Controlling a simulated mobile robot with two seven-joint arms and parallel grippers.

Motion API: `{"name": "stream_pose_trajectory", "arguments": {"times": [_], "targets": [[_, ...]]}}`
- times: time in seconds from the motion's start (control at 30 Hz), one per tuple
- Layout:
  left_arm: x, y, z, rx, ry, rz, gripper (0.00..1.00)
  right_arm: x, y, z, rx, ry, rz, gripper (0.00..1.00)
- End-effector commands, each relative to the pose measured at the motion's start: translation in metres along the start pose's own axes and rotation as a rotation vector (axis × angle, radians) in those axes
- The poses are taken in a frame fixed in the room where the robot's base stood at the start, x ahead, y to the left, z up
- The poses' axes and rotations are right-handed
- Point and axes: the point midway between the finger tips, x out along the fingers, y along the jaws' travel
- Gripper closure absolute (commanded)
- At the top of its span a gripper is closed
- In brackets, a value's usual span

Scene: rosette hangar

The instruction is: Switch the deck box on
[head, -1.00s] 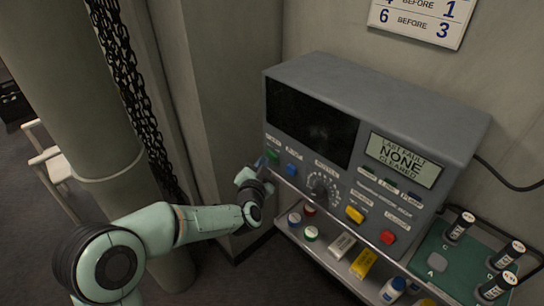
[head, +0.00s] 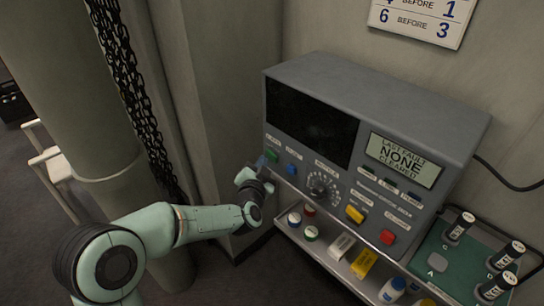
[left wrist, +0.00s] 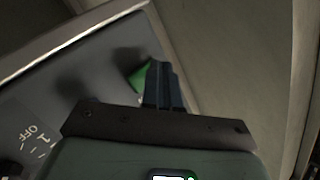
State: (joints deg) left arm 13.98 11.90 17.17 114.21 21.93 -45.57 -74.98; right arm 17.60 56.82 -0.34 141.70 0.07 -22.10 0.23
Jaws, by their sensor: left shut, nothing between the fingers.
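The deck box (head: 310,68) is a grey console on a shelf against the wall. Its left screen (head: 309,122) is dark. A label display (head: 402,159) on the right reads "LAST FAULT NONE CLEARED". A green button (head: 272,156) and a blue button (head: 292,169) sit at the lower left of its face, with a dial (head: 321,187) beside them. My left gripper (head: 263,163) is shut and empty, its tips close to the green button. In the left wrist view the shut fingers (left wrist: 163,85) partly cover the green button (left wrist: 140,76); I cannot tell whether they touch.
A yellow button (head: 355,214) and a red button (head: 388,237) are further right. The shelf below holds small jars, boxes and a bottle (head: 392,291). A green board (head: 437,262) with black-handled pieces stands at right. A pillar and chain (head: 130,85) are at left.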

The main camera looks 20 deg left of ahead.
Motion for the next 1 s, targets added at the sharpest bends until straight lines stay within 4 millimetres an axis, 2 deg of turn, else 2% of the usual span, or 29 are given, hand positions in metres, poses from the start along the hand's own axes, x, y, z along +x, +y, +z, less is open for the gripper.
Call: {"name": "stream_pose_trajectory", "arguments": {"times": [1.0], "targets": [[0.0073, 0.0050, -0.0066, 0.000, 0.003, -0.001, 1.00, -0.0045, -0.0017, -0.0001, -0.001, 0.001, -0.001, 0.57]]}}
